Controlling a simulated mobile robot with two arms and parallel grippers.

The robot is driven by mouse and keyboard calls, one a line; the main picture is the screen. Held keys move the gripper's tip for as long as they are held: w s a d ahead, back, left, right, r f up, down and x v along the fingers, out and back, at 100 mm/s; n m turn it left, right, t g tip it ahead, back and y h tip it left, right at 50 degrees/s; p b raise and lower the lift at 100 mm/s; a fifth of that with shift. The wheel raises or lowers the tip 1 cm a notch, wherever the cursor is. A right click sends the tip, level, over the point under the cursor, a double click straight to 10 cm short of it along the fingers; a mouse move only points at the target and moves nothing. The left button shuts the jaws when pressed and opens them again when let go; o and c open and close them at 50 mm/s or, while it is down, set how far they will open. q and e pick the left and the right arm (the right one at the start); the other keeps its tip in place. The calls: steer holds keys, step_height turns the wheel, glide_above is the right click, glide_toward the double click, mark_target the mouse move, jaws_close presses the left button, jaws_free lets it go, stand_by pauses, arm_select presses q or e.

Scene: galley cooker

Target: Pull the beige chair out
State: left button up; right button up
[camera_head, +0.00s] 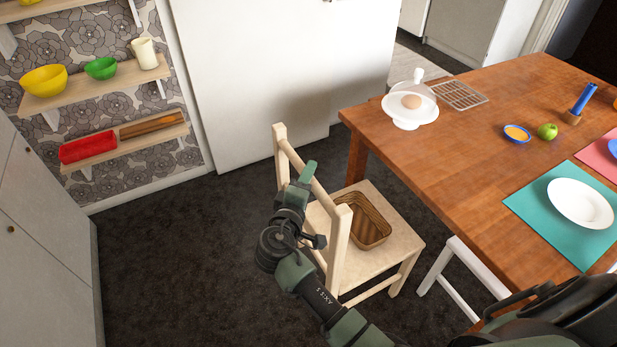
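The beige chair (381,264) is a pale wooden chair standing at the near left side of the wooden table, with its seat beside the table's corner. A brown woven basket (367,222) rests on the seat. My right gripper (307,173) is at the chair's back, with its green finger overlapping the top rail. Whether the fingers close around the rail or only lie in front of it is hidden by the viewing angle. My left gripper is not in view.
The wooden table (450,150) fills the right side, bearing a glass-domed stand (410,118), a wire rack (460,95) and a white plate (580,203). A white stool or chair (456,285) stands right of the beige chair. Dark floor (190,260) is clear to the left.

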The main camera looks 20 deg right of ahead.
steer(key=p+v, duration=0.1)
steer(key=v, duration=0.6)
steer(key=shift+s+a, duration=0.2)
steer(key=shift+s, duration=0.15)
stand_by(0.4)
